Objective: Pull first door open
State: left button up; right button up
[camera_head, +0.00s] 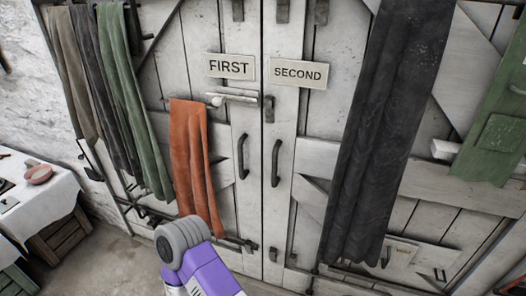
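The first door (190,50) is a worn white plank door with a sign reading FIRST (230,66). It appears closed, its right edge along the dark vertical seam. A dark curved pull handle (243,156) is mounted near that edge. The second door (335,60), with a sign reading SECOND (299,72), stands to its right and has its own dark handle (277,163). A purple and grey part of my arm shows at the bottom, below the first door's handle and apart from it. Neither gripper's fingers are in view.
An orange cloth (192,160) hangs over the first door, left of its handle, below a pale horizontal bar (240,96). A long dark cloth (385,120) covers part of the second door. A table with a white cloth (45,205) stands at the left.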

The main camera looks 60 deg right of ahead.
aim_at(146, 111)
jog(key=z, duration=1.6)
jog(key=i, duration=1)
